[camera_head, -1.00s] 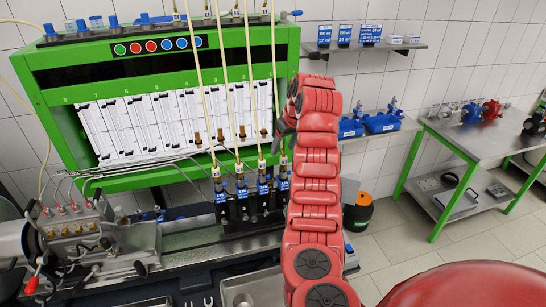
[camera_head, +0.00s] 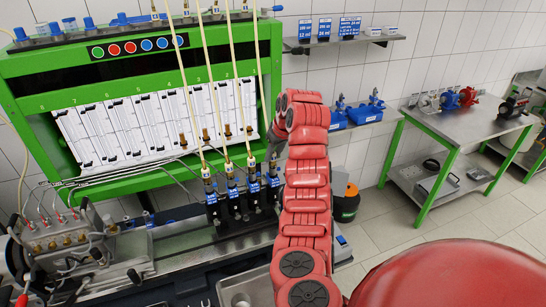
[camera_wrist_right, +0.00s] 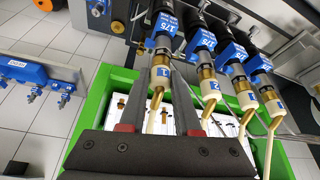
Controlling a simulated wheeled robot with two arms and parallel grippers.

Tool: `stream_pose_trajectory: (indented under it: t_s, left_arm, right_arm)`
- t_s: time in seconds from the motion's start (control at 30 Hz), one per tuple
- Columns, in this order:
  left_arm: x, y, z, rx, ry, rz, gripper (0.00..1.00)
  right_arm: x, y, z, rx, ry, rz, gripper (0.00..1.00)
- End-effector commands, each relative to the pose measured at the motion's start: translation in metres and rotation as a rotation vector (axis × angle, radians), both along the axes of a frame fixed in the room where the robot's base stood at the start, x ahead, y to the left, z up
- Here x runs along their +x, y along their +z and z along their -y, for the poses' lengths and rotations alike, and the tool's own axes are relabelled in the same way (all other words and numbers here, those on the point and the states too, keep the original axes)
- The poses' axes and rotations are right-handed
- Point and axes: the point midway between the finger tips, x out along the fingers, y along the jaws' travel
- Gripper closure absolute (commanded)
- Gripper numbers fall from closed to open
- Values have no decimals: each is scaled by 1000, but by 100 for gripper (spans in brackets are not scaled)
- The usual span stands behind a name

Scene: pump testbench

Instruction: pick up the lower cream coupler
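Several cream couplers sit in a row on the black injectors, below cream hoses. In the right wrist view, one marked 1 (camera_wrist_right: 160,73) lies between my right gripper's fingers (camera_wrist_right: 166,85); others marked 2 (camera_wrist_right: 208,87) and 3 (camera_wrist_right: 246,99) are to its right. I cannot tell which one is the "lower" coupler. The right gripper is open, with its two dark fingers apart on either side of coupler 1; contact is not clear. In the head view, the right gripper (camera_head: 273,146) is partly hidden by my red arm near the rightmost injector. My left gripper is not in view.
The green test bench (camera_head: 150,90) with white gauge panels stands behind the injectors. The injector rail (camera_head: 180,240) runs below them. Cream hoses (camera_head: 232,100) hang close to the gripper. A metal side table (camera_head: 462,125) stands at the right.

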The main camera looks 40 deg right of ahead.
Motion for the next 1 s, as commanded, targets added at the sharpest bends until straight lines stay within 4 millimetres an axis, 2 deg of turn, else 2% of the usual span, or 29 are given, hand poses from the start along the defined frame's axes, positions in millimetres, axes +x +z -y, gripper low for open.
stream_pose_trajectory:
  t_s: [0.03, 0.13, 0.17, 0.67, 0.93, 1.0]
  left_arm:
    - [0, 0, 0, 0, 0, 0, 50]
    - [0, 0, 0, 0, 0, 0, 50]
    - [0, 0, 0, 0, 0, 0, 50]
    - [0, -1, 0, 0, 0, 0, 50]
    - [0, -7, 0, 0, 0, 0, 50]
    - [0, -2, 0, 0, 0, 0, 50]
  right_arm:
    - [0, 0, 0, 0, 0, 0, 80]
    - [0, 0, 0, 1, 1, 0, 98]
    - [0, 0, -1, 1, 1, 0, 100]
    - [0, 3, -1, 0, 1, 2, 100]
    - [1, 18, -7, -2, 1, 3, 100]
    - [3, 26, -11, -1, 2, 2, 100]
